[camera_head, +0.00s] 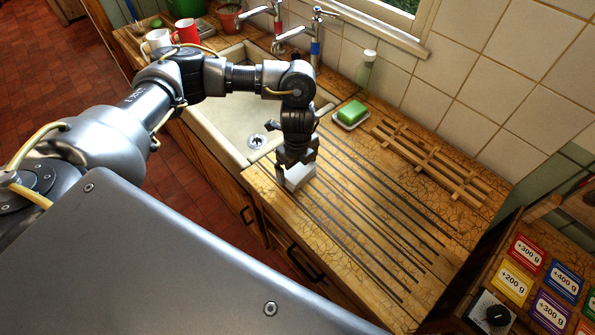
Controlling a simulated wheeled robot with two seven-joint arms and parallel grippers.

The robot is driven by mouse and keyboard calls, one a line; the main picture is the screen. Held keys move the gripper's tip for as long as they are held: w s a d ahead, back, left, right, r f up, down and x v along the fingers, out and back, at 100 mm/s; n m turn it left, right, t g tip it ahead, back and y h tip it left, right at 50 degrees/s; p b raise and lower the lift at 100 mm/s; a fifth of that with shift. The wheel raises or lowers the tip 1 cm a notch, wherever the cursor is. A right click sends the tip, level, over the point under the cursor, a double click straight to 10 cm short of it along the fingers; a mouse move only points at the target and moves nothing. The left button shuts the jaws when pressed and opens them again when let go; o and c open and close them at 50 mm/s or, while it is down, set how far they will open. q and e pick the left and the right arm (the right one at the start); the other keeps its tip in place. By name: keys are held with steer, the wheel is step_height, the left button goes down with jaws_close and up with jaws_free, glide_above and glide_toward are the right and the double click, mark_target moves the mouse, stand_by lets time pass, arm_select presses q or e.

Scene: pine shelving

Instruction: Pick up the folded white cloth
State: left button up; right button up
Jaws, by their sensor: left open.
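My left gripper (297,172) points down over the wooden drainboard (385,215), close to its front edge and just right of the sink. Its jaws are open. A pale, boxy shape shows at the gripper's tip; I cannot tell whether this is its fingers or part of the folded white cloth. I see no folded white cloth clearly anywhere else. My right gripper is not in view.
The white sink (222,115) lies left of the gripper. A green soap on a white dish (350,115), a wooden rack (430,162) and a soap bottle (366,68) stand along the back. Two mugs, one red (187,32), are far left. The grooved board's right part is clear.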

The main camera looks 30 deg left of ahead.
arm_select(q)
steer(key=shift+f, duration=1.25)
steer(key=c, duration=0.6)
steer(key=shift+c, duration=1)
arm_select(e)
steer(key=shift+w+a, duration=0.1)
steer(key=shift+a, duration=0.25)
arm_select(q)
steer(key=shift+r, duration=0.15)
steer(key=shift+r, duration=0.45)
step_height(320, 180, up, 3)
steer(key=shift+s+f+b, duration=0.1)
steer(key=shift+f+b, duration=0.1)
steer(key=shift+b, duration=0.25)
steer(key=s+r, duration=0.1)
steer(key=s+d+r, duration=0.1)
steer(key=s+r, duration=0.2)
steer(key=r, duration=0.1)
steer(key=shift+s+d+r, duration=0.1)
steer(key=shift+s+d, duration=0.05)
steer(key=shift+d, duration=0.1)
steer(key=s+d+r+b, duration=0.2)
steer(key=s+d+r, duration=0.1)
steer(key=s, duration=0.5)
steer(key=shift+s+r, duration=0.4)
steer(key=shift+r, duration=0.15)
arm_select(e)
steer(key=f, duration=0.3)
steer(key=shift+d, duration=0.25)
